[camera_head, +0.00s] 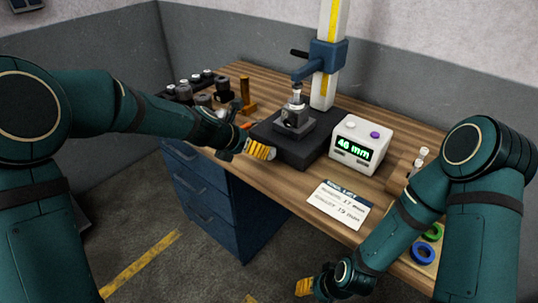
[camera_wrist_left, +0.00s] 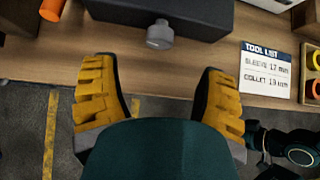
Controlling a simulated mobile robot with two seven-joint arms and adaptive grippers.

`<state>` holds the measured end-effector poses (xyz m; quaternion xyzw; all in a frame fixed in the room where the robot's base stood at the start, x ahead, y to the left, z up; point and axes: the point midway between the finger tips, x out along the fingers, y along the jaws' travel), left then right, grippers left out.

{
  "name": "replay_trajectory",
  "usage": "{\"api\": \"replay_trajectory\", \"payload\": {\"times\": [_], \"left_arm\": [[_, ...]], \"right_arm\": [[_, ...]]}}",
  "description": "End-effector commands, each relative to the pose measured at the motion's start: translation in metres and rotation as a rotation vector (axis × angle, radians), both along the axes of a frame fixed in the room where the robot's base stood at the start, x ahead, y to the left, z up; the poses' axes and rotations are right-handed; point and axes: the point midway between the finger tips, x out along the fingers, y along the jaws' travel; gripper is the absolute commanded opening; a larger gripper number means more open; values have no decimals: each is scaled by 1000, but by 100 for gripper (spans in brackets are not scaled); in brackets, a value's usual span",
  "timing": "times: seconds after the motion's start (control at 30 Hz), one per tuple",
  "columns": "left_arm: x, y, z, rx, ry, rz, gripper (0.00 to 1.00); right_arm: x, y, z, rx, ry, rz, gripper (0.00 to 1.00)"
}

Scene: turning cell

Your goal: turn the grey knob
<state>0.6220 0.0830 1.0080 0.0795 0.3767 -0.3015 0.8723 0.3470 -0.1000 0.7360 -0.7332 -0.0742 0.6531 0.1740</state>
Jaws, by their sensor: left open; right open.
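The grey knob (camera_wrist_left: 160,35) sticks out from the front face of a black base block (camera_wrist_left: 190,12) in the left wrist view. In the head view I cannot make the knob out; my left gripper (camera_head: 260,150) is in front of that side of the block (camera_head: 303,150). In the left wrist view my left gripper (camera_wrist_left: 158,72) is open, its yellow fingers wide apart and the knob beyond their tips, between them sideways. The fingers do not touch it. My right gripper (camera_head: 304,288) is open, low in front of the table, partly hidden by its wrist.
A grey holder (camera_head: 294,121) sits on the block beneath a blue slide (camera_head: 326,56) on a column. A white readout box (camera_head: 361,145) shows 46 mm. A tool list card (camera_head: 339,204) lies in front. Several dark tool holders stand at the back left. Coloured rings (camera_head: 424,253) lie right.

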Motion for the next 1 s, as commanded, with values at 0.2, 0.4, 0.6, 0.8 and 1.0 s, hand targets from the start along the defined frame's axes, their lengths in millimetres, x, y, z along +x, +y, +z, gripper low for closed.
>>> {"api": "replay_trajectory", "payload": {"times": [0.2, 0.4, 0.6, 0.8, 1.0], "left_arm": [[24, -21, -35, -1, 2, 0, 72], [42, -37, -57, 0, 0, -1, 72], [52, -46, -69, 1, -2, 0, 72], [54, -47, -71, 0, -2, 0, 72], [54, -47, -71, 0, -1, 1, 63]], "right_arm": [[2, 0, -14, -1, -6, -1, 47], [4, -1, -21, -2, -9, -3, 47], [5, -1, -24, -3, -12, -2, 47], [5, -1, -25, -3, -13, -3, 47], [5, -1, -24, -3, -13, -3, 47]]}}
